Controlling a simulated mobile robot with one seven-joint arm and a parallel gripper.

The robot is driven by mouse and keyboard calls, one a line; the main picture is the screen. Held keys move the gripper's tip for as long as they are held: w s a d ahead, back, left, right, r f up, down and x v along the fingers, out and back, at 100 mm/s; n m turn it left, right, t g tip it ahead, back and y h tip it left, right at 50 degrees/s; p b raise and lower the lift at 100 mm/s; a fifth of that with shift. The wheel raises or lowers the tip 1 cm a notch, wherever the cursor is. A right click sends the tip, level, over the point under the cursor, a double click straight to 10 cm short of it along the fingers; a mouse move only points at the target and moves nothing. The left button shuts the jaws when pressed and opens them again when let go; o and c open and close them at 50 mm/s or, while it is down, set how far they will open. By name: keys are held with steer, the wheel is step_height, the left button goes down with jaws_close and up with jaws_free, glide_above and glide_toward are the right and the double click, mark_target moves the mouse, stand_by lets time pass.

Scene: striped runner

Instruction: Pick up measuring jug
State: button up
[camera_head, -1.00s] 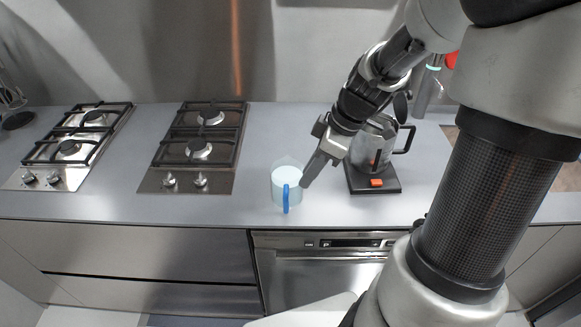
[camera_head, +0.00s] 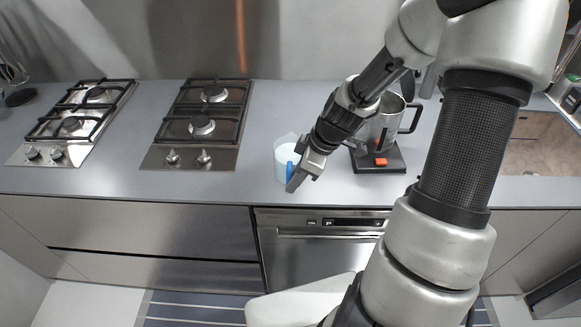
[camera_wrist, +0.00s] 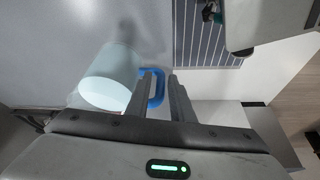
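The measuring jug (camera_head: 282,162) is pale and translucent with a blue handle, and stands on the counter near its front edge. In the wrist view the jug (camera_wrist: 108,78) is at the left, with its handle (camera_wrist: 159,88) facing my fingers. My gripper (camera_head: 291,185) is at the handle side of the jug and covers part of it in the head view. In the wrist view my gripper (camera_wrist: 162,80) is open, its two fingers apart with the blue handle showing between them. Whether a finger touches the handle is not clear.
A gas hob (camera_head: 203,125) is to the left, another (camera_head: 75,125) farther left. A dishwasher front (camera_head: 325,255) is below. A striped runner (camera_wrist: 205,35) lies on the floor.

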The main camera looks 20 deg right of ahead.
steer(key=x, duration=0.4)
steer(key=shift+a, duration=0.15)
jaws_close()
steer(key=shift+w, duration=0.1)
stand_by(1.1)
